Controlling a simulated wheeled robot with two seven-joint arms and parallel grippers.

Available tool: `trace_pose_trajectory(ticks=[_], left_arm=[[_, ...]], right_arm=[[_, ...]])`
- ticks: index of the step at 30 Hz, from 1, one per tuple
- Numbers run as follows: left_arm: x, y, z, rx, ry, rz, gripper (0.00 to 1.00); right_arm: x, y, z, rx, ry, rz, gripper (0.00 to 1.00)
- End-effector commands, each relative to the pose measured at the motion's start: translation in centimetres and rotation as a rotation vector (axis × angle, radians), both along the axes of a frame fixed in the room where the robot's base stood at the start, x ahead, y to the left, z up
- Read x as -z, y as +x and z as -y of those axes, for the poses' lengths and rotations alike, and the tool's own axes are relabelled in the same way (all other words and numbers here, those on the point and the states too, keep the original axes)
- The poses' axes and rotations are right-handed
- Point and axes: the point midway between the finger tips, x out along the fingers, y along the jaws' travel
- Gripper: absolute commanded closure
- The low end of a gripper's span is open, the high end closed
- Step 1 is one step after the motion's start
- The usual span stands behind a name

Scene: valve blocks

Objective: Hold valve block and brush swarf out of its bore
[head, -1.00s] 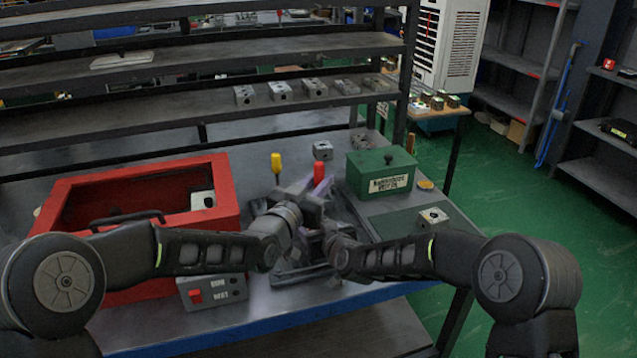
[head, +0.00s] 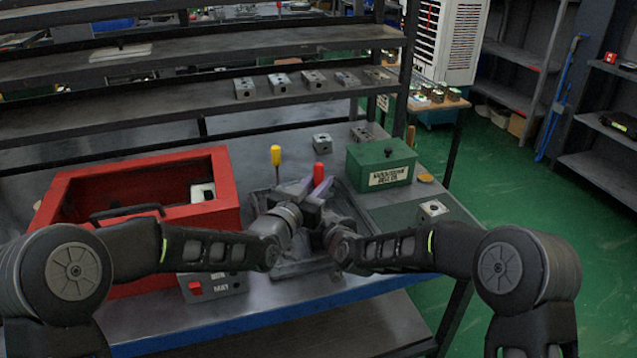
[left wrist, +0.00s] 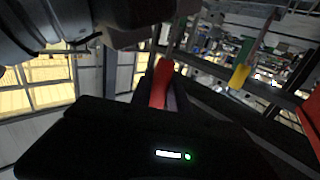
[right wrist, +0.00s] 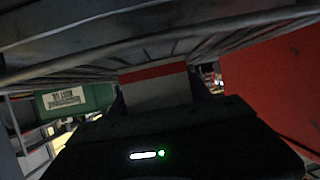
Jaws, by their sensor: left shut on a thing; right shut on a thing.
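My two grippers meet over a grey tray (head: 285,268) on the bench. My left gripper (head: 308,193) is shut on a red-handled tool, likely the brush. Its red handle (head: 318,172) tilts up from the jaws and shows between the fingers in the left wrist view (left wrist: 160,85). My right gripper (head: 328,222) is close beside it, shut on a grey block (right wrist: 158,90), likely the valve block, seen between its fingers in the right wrist view. The bore and any bristles are hidden, so I cannot tell whether brush and block touch.
A yellow-handled tool (head: 275,155) stands upright behind the grippers. A red open box (head: 228,195) is at left, a grey switch box (head: 235,283) in front. A green box (head: 381,155) is at right. Loose grey blocks stand on the bench (head: 322,142) and mat (head: 433,209).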

Motion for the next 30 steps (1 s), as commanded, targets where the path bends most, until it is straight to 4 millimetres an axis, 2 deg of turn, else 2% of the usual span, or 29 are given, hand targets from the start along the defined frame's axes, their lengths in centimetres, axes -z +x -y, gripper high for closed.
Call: trace_pose_trajectory(ticks=[6, 30], left_arm=[[-1.7, 0.1, 0.0, -0.001, -0.004, 0.012, 1.0], [-6.0, 0.0, 0.1, 0.0, -0.004, 0.009, 1.0]], right_arm=[[0.0, 0.0, 0.0, 0.0, 0.0, -0.001, 1.0], [0.0, 0.0, 0.0, 0.0, 0.0, -0.001, 1.0]])
